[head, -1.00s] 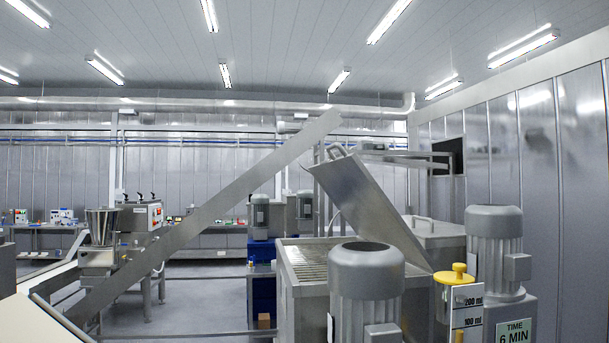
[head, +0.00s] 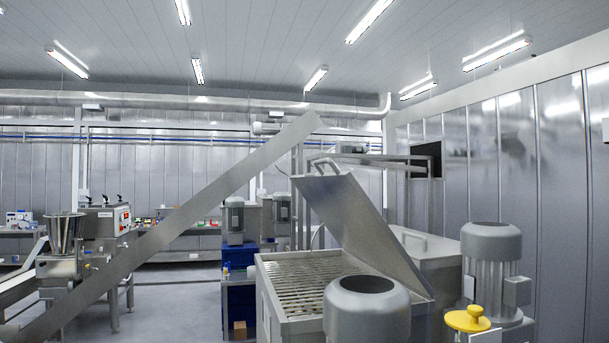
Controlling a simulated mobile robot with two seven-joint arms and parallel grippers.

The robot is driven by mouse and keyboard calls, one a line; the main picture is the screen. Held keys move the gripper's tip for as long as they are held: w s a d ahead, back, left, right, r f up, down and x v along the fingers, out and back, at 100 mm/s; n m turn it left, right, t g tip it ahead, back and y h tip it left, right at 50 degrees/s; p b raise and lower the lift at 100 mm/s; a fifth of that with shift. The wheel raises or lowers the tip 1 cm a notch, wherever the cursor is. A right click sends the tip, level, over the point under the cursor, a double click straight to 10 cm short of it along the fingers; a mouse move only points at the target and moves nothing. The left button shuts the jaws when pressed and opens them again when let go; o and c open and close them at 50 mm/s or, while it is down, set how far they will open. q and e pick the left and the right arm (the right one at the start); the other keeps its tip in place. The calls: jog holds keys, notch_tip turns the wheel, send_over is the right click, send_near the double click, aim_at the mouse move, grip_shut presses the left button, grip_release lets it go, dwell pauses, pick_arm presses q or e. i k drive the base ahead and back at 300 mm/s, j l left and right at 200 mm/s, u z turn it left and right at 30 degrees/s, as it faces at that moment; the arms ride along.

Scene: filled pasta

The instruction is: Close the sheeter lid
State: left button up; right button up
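A steel lid (head: 362,227) with a handle (head: 323,166) on its upper edge stands raised and tilted over a steel box-shaped machine. The machine's open top shows a slatted grate (head: 330,279). The lid's lower edge meets the machine's right side. I cannot tell for sure that this is the sheeter. Neither of my grippers shows in the head view.
A grey motor (head: 366,310) stands in front of the machine, and another motor (head: 491,262) stands to its right. A yellow knob (head: 467,319) is between them. A long sloped steel beam (head: 170,228) crosses the left. Floor (head: 180,310) shows behind it.

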aim_at(337, 198)
jog(key=i+j+u, duration=0.1)
jog(key=i+j, duration=0.25)
jog(key=i+j+u, duration=0.15)
jog(key=i+j, duration=0.15)
jog(key=i, duration=0.2)
